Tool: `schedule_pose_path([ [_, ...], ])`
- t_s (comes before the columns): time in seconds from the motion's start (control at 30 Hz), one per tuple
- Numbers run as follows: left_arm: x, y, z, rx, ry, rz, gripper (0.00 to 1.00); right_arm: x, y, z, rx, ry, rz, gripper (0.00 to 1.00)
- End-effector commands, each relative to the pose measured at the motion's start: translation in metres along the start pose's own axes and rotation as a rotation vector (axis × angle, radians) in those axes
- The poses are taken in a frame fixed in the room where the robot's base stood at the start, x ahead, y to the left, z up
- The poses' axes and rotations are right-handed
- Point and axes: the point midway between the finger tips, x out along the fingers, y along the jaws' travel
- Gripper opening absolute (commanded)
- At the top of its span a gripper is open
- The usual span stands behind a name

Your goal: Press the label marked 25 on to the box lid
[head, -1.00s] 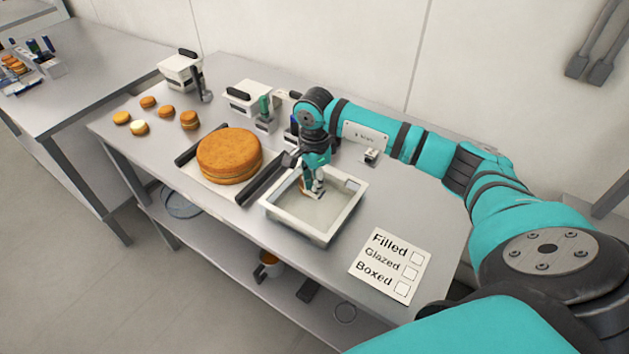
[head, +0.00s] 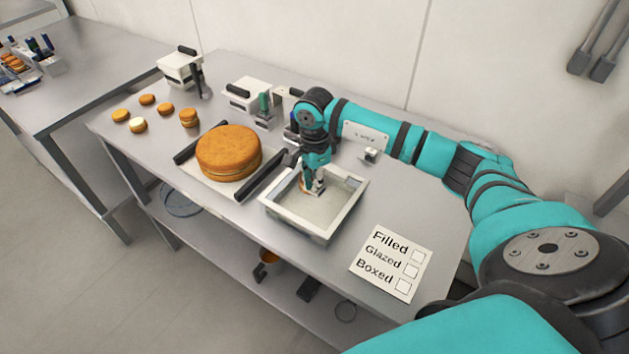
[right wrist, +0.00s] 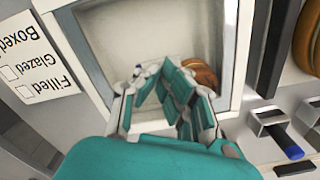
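A white, square, open-topped box (head: 270,210) with a raised rim sits near the front edge of the table, and its rim also shows in the right wrist view (right wrist: 232,60). My right gripper (head: 317,188) points down inside it, in the right wrist view (right wrist: 168,68) with its fingertips close together. I cannot tell whether they meet or hold something thin. A small brown round cake (right wrist: 203,75) lies in the box beside the fingers, partly hidden. I cannot make out a label marked 25, nor a separate lid. My left gripper is out of view.
A large round cake (head: 228,150) lies left of the box between dark bars. A printed card (head: 390,262) reading Filled, Glazed, Boxed lies to the right. Several small rounds (head: 148,100) stand at the left. White containers (head: 181,68) line the back. Bare tabletop lies around the card.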

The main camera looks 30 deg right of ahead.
Motion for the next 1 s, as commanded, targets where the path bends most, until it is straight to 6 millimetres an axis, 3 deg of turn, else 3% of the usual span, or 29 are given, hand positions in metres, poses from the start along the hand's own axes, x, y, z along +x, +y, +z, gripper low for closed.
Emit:
schedule_pose_path([
  [1.0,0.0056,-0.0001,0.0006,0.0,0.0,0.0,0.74,0.0023,0.0007,-0.0002,0.0,0.001,0.002,0.0],
])
